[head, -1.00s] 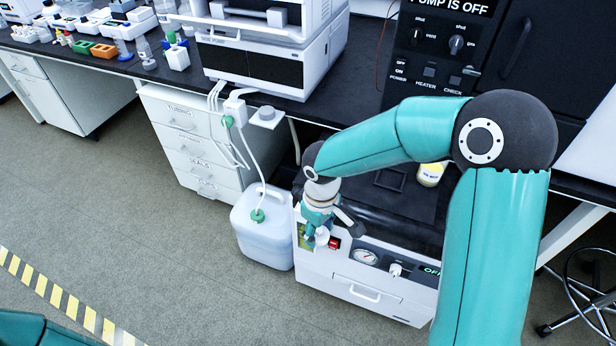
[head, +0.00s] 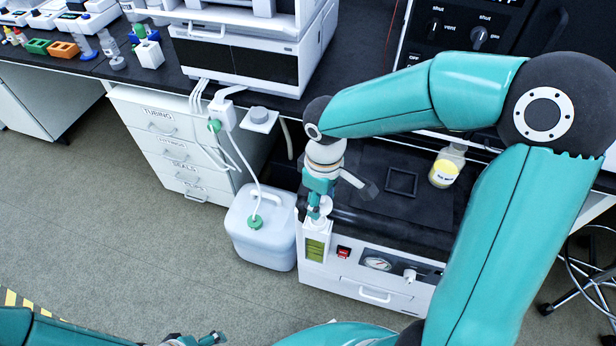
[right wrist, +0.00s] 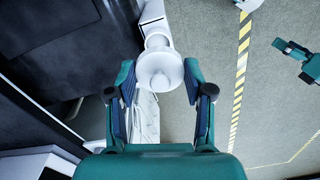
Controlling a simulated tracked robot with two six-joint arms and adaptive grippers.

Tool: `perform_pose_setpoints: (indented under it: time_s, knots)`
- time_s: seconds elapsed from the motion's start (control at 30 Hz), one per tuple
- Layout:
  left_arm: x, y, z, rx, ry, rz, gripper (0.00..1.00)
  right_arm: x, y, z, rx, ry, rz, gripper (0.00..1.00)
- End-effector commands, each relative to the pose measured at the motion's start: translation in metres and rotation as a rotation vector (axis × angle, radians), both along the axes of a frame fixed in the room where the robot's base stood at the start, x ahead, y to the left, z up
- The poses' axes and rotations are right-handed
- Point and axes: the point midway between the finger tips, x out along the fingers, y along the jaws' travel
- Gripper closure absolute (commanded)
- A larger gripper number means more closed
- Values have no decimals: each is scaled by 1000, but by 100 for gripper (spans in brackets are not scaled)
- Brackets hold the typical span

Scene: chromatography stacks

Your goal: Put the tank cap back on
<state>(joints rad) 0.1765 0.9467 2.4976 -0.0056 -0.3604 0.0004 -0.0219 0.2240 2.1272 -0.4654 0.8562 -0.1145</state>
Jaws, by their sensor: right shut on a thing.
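My right gripper (head: 320,208) points down at the front left corner of the white pump unit (head: 340,275). It is shut on a white, round-flanged, cap-like piece, which shows between the fingers in the right wrist view (right wrist: 159,75). Just below is a narrow white tank (head: 316,226) with a yellow-green sight window. Its white top also shows beyond the piece in the right wrist view (right wrist: 152,14). I cannot tell whether the piece touches the tank's opening. My left gripper (head: 208,340) is at the bottom edge of the head view, partly cut off; its jaws are unclear.
A translucent jug (head: 262,238) with a green cap and tube stands on the floor left of the pump unit. A grey round item (head: 259,114) sits on a small bracket above. The floor in front is clear.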

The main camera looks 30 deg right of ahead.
Motion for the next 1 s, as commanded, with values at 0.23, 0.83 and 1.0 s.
perform_pose_setpoints:
  time_s: [0.23, 0.83, 1.0]
  knots:
    - [-1, 0, -6, 0, 2, -1, 24, -2, -1, -6, 0, -1, -4, 72]
    - [-1, 0, -48, 0, 2, -1, 24, -3, -3, -57, 0, 0, -10, 72]
    - [-1, 0, -53, 0, 2, -1, 24, -3, -3, -64, 0, 0, -10, 72]
